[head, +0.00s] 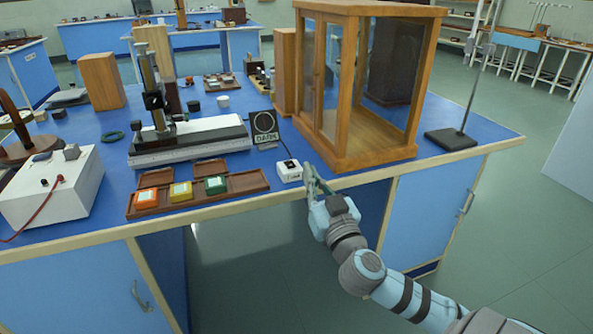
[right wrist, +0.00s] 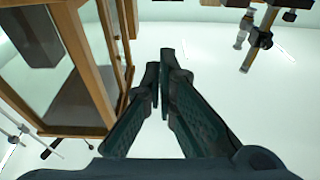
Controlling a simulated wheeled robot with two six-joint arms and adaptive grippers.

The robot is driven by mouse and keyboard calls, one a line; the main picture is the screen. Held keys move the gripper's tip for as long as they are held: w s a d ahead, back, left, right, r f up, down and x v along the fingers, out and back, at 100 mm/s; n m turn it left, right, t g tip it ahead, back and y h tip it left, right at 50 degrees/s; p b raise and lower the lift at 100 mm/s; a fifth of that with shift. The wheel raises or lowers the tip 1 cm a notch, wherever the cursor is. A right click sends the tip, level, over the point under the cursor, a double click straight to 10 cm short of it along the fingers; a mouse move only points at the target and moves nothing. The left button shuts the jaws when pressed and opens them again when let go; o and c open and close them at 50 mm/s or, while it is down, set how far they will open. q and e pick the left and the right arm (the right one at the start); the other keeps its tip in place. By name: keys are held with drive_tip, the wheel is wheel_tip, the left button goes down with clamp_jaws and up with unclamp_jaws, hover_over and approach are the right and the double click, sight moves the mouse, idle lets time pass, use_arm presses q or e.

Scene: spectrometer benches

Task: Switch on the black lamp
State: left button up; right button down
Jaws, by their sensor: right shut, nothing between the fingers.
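A black square panel with a round dark face (head: 264,122) stands upright on the blue bench, with a label reading DARK below it; I cannot tell whether this is the black lamp. A small white box (head: 289,172) with a dark spot on top sits in front of it near the bench's front edge, and a dark cable runs behind it. My right gripper (head: 311,177) is just right of the white box; I cannot tell if it touches. Its fingers, also seen in the right wrist view (right wrist: 164,70), are shut and empty. My left gripper is out of view.
A wood-framed glass cabinet (head: 341,163) stands right behind my right gripper. A brown tray (head: 256,181) with coloured blocks lies to the left, before a long instrument (head: 190,142). A white box with a red lead (head: 60,185) is far left. A stand base (head: 450,139) is at right.

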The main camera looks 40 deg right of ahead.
drive_tip(key=shift+w, duration=0.1)
drive_tip(key=r, duration=0.2)
hover_over(290, 164)
drive_tip(key=s, duration=0.4)
drive_tip(key=shift+w+a, duration=0.1)
drive_tip(key=shift+a, duration=0.25)
drive_tip(key=shift+w+d+f+b, duration=0.15)
drive_tip(key=shift+w+f+b, duration=0.25)
drive_tip(key=shift+w, duration=0.15)
drive_tip(key=shift+s+f+b, duration=0.25)
drive_tip(key=shift+f+b, duration=0.5)
drive_tip(key=shift+f, duration=0.5)
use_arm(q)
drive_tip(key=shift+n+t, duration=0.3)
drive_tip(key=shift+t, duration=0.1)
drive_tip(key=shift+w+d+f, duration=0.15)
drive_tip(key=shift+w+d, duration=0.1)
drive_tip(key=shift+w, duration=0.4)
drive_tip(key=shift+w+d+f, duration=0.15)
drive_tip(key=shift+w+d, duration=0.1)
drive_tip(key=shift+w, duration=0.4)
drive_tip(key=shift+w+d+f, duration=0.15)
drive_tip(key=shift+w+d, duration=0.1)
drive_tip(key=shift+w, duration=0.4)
use_arm(e)
drive_tip(key=shift+f, duration=0.3)
